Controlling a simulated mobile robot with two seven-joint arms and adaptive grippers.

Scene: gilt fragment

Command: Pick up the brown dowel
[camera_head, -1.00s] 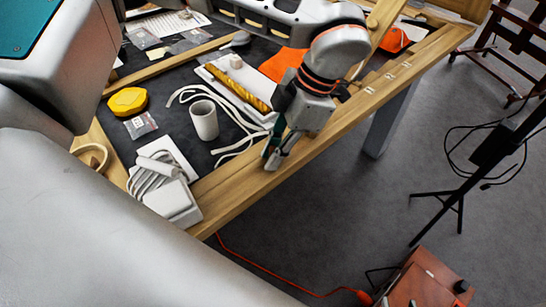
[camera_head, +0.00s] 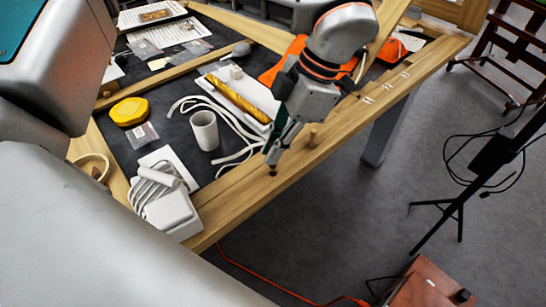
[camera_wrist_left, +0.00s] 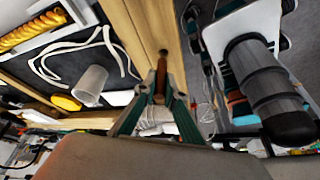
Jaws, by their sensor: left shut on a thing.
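The brown dowel (camera_wrist_left: 161,75) is between the fingers of my left gripper (camera_wrist_left: 160,99) in the left wrist view. It points away from the wrist, over the pale wooden rail. In the head view my left gripper (camera_head: 272,155) points down over the front wooden rail (camera_head: 238,195). It is shut on the dowel, whose dark end (camera_head: 273,172) shows just below the fingertips. I cannot tell whether that end touches the rail. The rest of the dowel is hidden by the fingers there. My right gripper is not in view.
A tan wooden peg (camera_head: 313,136) stands on the rail right of the gripper. Behind are a white cup (camera_head: 204,131), white cord (camera_head: 235,152), and a white tray with a yellow twisted rod (camera_head: 238,99). A white adapter (camera_head: 174,213) lies left.

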